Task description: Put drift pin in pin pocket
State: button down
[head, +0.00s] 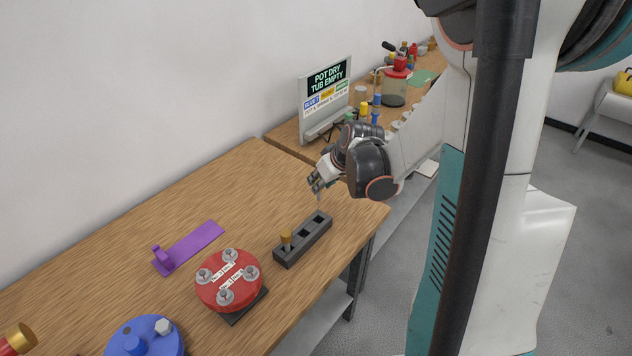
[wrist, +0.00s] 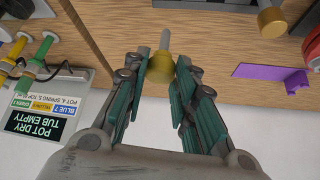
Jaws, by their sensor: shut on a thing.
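My gripper (head: 317,186) is above the far end of the dark grey block. In the wrist view its fingers (wrist: 160,75) are closed around the brass head of a pin (wrist: 160,68), whose grey shaft points away from the palm. I take this to be the drift pin. The dark block (head: 290,256) stands on the wooden table. It has a brass-topped piece (head: 286,239) upright in its near pocket and two open square pockets (head: 304,234) farther back. Which is the pin pocket is not marked. The held pin is apart from the block.
A red disc (head: 228,292) with several bolts sits left of the block, and a blue one (head: 145,338) is nearer. A purple strip (head: 195,246) lies behind them. The table's right edge is close to the block.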

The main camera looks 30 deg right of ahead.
jog(key=shift+f, duration=0.15)
jog(key=b, duration=0.7)
send_near(314, 215)
jog(key=shift+w+r, duration=0.75)
jog(key=shift+w, duration=0.35)
jog(key=shift+f+b, duration=2.25)
jog(key=shift+f, duration=0.2)
dwell(0.4)
jog(key=c, duration=1.2)
grip_release()
jog(key=shift+r, duration=0.15)
jog(key=shift+r+p, duration=3.35)
jog(key=shift+r, duration=1.1)
